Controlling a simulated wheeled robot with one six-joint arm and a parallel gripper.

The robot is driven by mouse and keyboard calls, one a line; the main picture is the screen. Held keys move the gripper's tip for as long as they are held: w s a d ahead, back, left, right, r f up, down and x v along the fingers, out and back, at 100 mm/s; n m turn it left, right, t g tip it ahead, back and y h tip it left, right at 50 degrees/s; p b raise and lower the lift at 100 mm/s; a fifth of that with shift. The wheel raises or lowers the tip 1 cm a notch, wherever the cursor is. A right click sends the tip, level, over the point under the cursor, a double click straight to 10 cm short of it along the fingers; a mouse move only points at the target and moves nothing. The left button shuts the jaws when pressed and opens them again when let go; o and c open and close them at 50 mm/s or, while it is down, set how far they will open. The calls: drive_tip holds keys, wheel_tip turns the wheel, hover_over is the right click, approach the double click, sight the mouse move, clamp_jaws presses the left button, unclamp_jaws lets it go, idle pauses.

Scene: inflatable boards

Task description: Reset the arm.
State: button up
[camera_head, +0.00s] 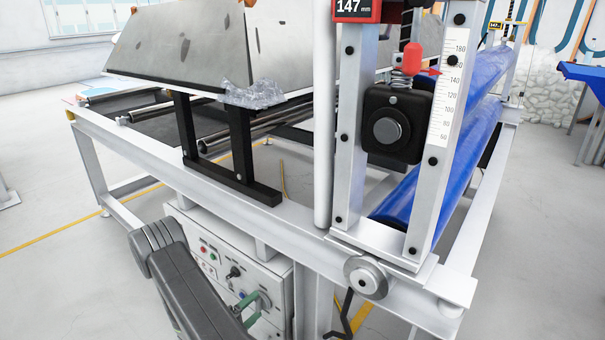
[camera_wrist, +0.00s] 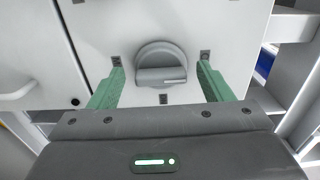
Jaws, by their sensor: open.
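My gripper (camera_wrist: 160,88) is open in the wrist view, with its two green fingers apart. A grey rotary knob (camera_wrist: 161,66) on a pale panel shows between and beyond the fingers, and I see no contact with it. In the head view my dark grey arm reaches in from the bottom, and my green gripper (camera_head: 247,305) is in front of the control box (camera_head: 225,262), low on the machine's side. The arm hides part of the box.
The white machine frame (camera_head: 150,160) runs above the control box. A crank wheel (camera_head: 365,277) with a black handle sticks out to the right. Blue rolls (camera_head: 405,195) lie behind the upright posts. Grey floor (camera_head: 60,290) is open at the left.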

drive_tip(key=shift+w+d, duration=0.2)
idle(0.3)
drive_tip(key=p+v, duration=0.2)
drive_tip(key=v, duration=1.2)
drive_tip(key=w+d+m+b, duration=0.7)
drive_tip(key=w+m, duration=0.4)
drive_tip(key=m, duration=0.2)
drive_tip(key=shift+d+r+m, duration=0.25)
drive_tip(key=shift+d+m, duration=0.15)
drive_tip(key=shift+d, duration=0.5)
drive_tip(key=shift+r, duration=0.1)
idle(0.6)
